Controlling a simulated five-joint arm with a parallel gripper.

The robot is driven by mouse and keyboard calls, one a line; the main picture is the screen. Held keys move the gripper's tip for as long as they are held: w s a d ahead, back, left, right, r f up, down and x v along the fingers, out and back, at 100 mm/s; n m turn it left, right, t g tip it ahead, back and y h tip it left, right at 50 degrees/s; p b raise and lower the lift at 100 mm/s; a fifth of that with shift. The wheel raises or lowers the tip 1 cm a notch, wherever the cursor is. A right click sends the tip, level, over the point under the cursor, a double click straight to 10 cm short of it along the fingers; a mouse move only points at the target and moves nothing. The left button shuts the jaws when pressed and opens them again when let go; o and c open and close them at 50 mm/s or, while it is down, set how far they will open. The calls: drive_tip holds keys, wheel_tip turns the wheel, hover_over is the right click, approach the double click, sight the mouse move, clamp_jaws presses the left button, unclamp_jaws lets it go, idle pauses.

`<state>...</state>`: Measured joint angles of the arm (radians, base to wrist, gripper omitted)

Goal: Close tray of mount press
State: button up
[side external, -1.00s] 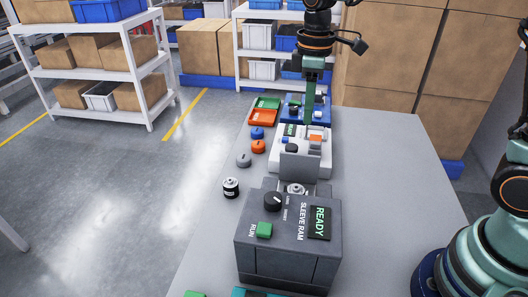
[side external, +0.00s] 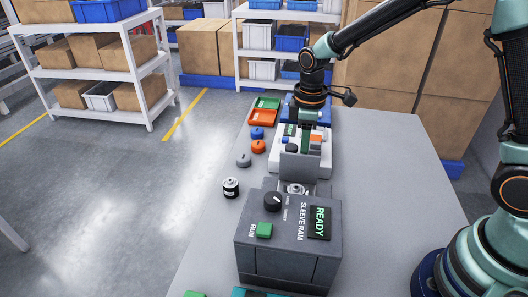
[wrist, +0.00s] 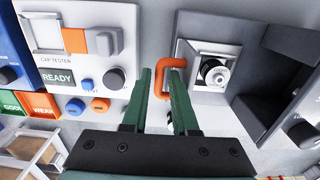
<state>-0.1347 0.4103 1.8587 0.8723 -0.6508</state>
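The tray (wrist: 196,88) is a grey-framed bay with a round silver part (wrist: 215,72) in it and an orange loop handle (wrist: 178,62) at its left side. The silver part also shows in the side view (side external: 296,189), behind the dark grey box. No label naming the mount press is readable. My gripper (wrist: 158,78) has its two green fingers apart, with nothing held. Its tips are at the handle, the right one overlapping the loop in the picture; contact cannot be told. In the side view my gripper (side external: 305,148) points down over the white machine.
The white CAP TESTER (wrist: 60,45) reads READY and stands at left in the wrist view. The dark SLEEVE RAM (side external: 285,240) reads READY in front. Green and orange trays (side external: 263,117), several coloured caps and a black-and-silver cylinder (side external: 231,188) lie left of the machines.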

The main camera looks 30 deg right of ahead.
clamp_jaws()
idle(1.3)
